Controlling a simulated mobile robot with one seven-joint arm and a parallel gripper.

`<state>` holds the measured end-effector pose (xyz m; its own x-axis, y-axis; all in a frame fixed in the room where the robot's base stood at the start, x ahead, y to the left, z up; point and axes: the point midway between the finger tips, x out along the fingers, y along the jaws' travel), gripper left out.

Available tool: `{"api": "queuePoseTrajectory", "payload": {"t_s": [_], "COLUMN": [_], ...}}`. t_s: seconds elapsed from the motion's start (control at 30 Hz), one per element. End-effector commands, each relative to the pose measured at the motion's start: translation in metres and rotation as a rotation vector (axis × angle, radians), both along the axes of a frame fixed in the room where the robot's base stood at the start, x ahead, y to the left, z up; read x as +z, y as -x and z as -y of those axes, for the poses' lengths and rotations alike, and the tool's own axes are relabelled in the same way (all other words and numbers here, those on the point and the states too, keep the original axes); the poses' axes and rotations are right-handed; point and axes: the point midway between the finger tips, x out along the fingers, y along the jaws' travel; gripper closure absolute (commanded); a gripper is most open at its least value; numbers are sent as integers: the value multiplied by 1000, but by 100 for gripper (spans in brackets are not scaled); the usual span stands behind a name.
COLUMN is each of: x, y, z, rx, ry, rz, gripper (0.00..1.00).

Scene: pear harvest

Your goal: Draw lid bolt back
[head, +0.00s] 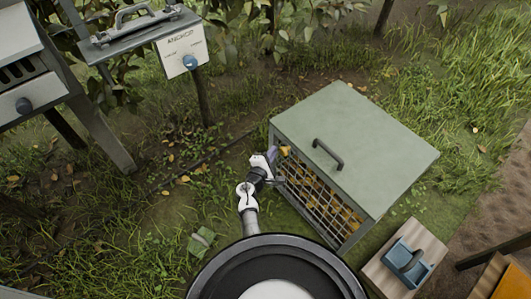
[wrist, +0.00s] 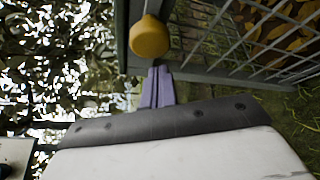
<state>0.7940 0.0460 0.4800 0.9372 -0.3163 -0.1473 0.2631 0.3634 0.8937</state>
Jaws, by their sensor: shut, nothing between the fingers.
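The crate (head: 352,135) has a flat grey-green lid with a dark handle (head: 328,153). Its lid is down. A round yellow knob (head: 285,150), which looks like the lid bolt's end, sits at the top left corner of the mesh front. The knob shows large in the wrist view (wrist: 149,38), on a grey post. My gripper (head: 271,154) is at that corner, just left of the knob. Its purple fingers (wrist: 158,72) are together and empty, pointing toward the knob and just below it in the wrist view. The rest of the bolt is hidden.
The wire mesh front (head: 318,200) shows yellow-brown contents. A wooden board with a blue tray (head: 407,263) stands at lower right. A white control box (head: 183,50) on a post and a grey machine (head: 30,85) stand at upper left. Grass lies between.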

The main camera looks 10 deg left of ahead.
Motion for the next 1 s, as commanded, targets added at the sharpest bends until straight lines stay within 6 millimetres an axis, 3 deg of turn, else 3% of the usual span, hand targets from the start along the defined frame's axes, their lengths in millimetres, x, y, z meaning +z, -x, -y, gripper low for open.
{"api": "queuePoseTrajectory", "payload": {"t_s": [0.53, 0.8, 1.0], "x": [4, 2, 5], "y": [8, 36, 43], "z": [10, 37, 46], "rx": [0, -3, -2], "ry": [0, -1, 0], "rz": [-1, -2, 0], "gripper": [100, 100, 100]}}
